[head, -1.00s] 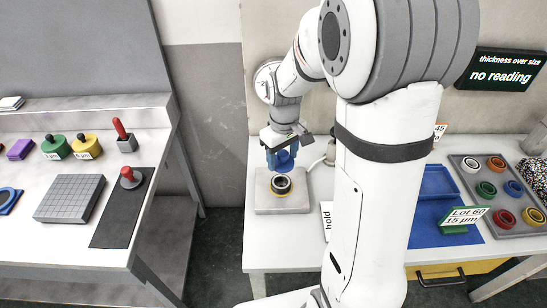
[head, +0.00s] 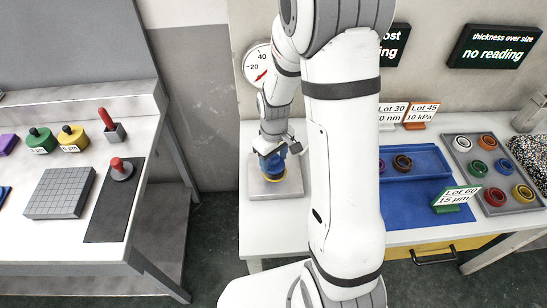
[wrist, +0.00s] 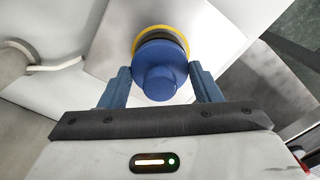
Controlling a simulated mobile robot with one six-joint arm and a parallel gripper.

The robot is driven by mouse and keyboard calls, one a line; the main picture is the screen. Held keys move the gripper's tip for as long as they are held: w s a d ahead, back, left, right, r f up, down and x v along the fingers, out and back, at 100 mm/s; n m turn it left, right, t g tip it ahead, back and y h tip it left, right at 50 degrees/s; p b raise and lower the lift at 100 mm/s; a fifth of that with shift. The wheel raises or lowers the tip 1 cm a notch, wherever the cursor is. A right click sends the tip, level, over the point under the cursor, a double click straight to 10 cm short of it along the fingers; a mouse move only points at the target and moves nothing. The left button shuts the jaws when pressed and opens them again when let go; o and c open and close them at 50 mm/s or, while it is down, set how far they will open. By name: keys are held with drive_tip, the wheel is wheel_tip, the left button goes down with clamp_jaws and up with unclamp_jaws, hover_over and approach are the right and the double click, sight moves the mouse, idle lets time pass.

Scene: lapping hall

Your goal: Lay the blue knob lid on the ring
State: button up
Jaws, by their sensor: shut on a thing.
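The blue knob lid (head: 272,163) is between the fingers of my gripper (head: 270,157), which is shut on it. In the wrist view the lid (wrist: 160,72) shows its round knob towards the camera, with a blue finger on each side. The dark ring (wrist: 160,35) lies right under the lid with a yellow band (wrist: 136,41) around it. The ring stands on a grey plate (head: 290,186).
A dial gauge (head: 258,66) is behind my gripper. To the right are a blue tray (head: 430,160) with a dark ring, a green Lot 60 sign (head: 455,197) and a grey tray (head: 510,204) of coloured rings. The white table's front left is clear.

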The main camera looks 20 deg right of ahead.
drive_tip(key=shift+f, duration=0.15)
drive_tip(key=o, duration=1.2)
drive_tip(key=shift+c, duration=0.2)
wheel_tip(320, 180, up, 12)
drive_tip(key=s+r+m+t, duration=0.1)
drive_tip(key=s+r, duration=0.3)
drive_tip(key=s, duration=0.4)
drive_tip(key=s+r+m+t, duration=0.2)
drive_tip(key=s+r+m, duration=0.2)
drive_tip(key=s, duration=0.4)
drive_tip(key=shift+s+d+r, duration=0.15)
drive_tip(key=shift+r, duration=0.25)
